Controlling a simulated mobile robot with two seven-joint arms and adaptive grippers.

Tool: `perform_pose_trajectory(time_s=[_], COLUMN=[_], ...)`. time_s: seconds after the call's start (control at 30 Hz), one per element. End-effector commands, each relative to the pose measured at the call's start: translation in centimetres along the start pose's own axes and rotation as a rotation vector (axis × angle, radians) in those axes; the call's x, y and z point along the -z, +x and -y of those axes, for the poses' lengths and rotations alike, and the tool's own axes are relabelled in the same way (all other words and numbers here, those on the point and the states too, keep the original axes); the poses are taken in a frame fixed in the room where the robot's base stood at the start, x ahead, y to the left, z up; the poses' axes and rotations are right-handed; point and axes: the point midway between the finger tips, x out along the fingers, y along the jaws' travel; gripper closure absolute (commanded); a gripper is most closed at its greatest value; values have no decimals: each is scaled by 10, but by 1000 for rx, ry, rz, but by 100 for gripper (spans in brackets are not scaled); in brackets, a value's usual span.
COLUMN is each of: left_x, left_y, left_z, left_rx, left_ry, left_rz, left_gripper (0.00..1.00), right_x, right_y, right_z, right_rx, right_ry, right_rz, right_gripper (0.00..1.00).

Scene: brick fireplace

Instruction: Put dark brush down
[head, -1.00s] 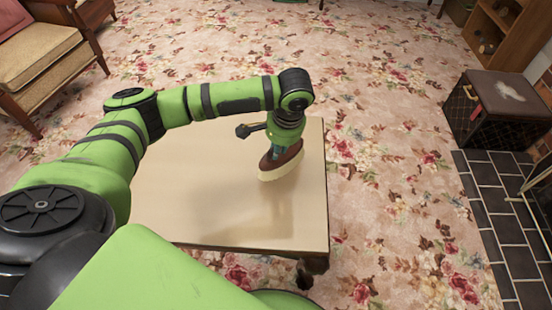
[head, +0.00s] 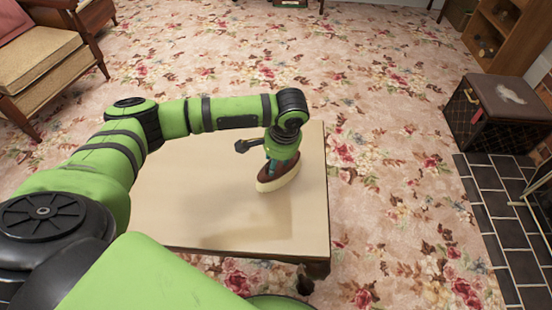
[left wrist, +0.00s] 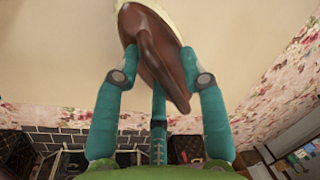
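The dark brush (head: 284,172) has a brown back and cream bristles that face down toward the table (head: 185,205). My left gripper (head: 272,166) is over the right part of the tabletop and is shut on the brush. In the left wrist view, the teal fingers (left wrist: 158,85) pinch the brown back of the brush (left wrist: 150,50) from both sides. The brush is tilted in the head view. A soft shadow lies on the tabletop to its lower left; I cannot tell how wide the gap under the bristles is. My right gripper is not in view.
The tabletop is otherwise bare where it shows, with its right edge (head: 327,190) close to the brush. A dark box (head: 498,112) stands on the right by the black tiled hearth (head: 500,215). An armchair (head: 45,65) is at the upper left. Floral carpet surrounds the table.

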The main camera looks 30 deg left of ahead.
Motion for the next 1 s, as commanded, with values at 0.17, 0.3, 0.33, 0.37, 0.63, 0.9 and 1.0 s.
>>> perform_pose_trajectory(time_s=[0.17,0.3,0.33,0.37,0.63,0.9,1.0], left_x=[0,0,1,1,1,1,1], left_y=[0,-2,-5,-9,-60,-109,-118], left_z=[0,1,1,1,1,0,0], left_rx=[0,1,1,1,-1,-1,-1], left_ry=[0,0,0,1,1,0,0], left_rz=[0,-2,-2,-2,-3,-2,-2], left_gripper=[57,57,57,57,57,57,57], right_x=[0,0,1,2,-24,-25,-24], right_y=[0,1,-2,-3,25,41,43], right_z=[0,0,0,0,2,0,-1], right_rx=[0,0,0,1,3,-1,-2], right_ry=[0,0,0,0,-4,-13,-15], right_rz=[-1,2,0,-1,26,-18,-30], right_gripper=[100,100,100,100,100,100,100])
